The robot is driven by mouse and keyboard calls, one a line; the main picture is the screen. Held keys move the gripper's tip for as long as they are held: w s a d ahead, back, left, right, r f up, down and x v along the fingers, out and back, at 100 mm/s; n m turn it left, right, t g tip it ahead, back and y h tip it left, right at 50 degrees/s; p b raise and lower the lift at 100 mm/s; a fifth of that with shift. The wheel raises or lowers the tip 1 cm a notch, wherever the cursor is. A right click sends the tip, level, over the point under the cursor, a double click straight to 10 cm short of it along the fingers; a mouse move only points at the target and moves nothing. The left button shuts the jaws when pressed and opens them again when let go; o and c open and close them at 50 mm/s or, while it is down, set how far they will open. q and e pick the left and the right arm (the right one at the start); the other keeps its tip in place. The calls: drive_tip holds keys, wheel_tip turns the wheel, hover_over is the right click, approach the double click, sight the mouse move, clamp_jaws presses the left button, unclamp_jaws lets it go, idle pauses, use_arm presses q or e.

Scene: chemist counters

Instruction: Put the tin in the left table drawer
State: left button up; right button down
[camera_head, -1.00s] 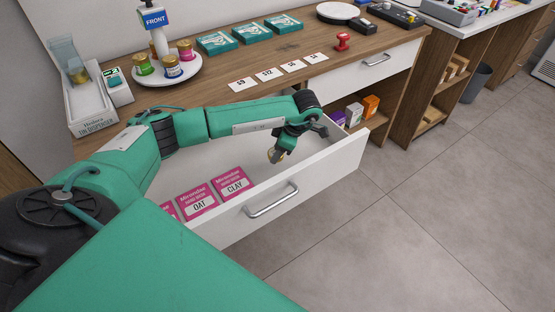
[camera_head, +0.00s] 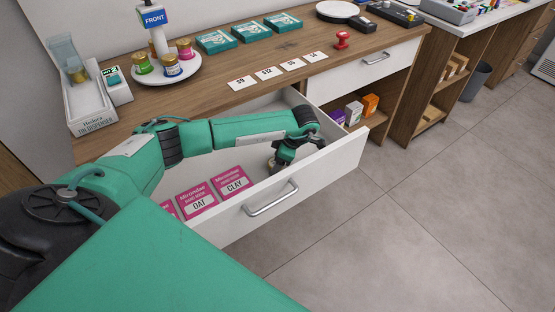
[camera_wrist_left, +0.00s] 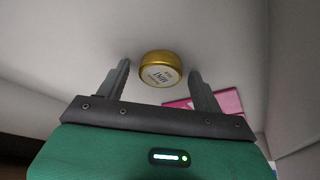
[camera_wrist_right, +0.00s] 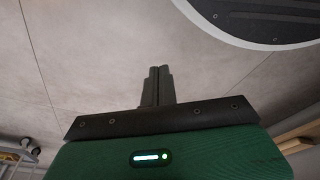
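The gold tin (camera_wrist_left: 158,69) with a pale MINT label shows in the left wrist view, on the pale floor of the open drawer (camera_head: 310,180). In the head view I cannot make it out; my gripper hides it. My left gripper (camera_head: 278,168) reaches down into the drawer's right part. In the left wrist view its fingers (camera_wrist_left: 160,75) are spread, with a visible gap on both sides of the tin. My right gripper (camera_wrist_right: 157,72) is shut and empty over grey floor in the right wrist view.
Pink cards, two reading OAT (camera_head: 198,200) and CLAY (camera_head: 232,182), lie in the drawer's left part. The counter (camera_head: 215,95) above carries a dispenser (camera_head: 88,105), a round stand with several tins (camera_head: 166,72), number cards and a red stamp (camera_head: 341,39).

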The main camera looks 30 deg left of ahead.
drive_tip(key=shift+s, duration=0.1)
use_arm(q)
drive_tip(key=shift+r, duration=0.1)
drive_tip(key=shift+w+d+r, duration=0.1)
drive_tip(key=shift+r, duration=0.2)
drive_tip(key=v, duration=0.3)
drive_tip(key=shift+r, duration=0.15)
drive_tip(key=v, duration=0.8)
drive_tip(key=shift+b, duration=0.4)
use_arm(e)
drive_tip(key=shift+w+a+r, duration=0.1)
drive_tip(key=shift+a+r, duration=0.05)
drive_tip(key=shift+r, duration=0.3)
drive_tip(key=shift+w+a+r, duration=0.1)
drive_tip(key=shift+r, duration=0.35)
drive_tip(key=shift+w, duration=0.2)
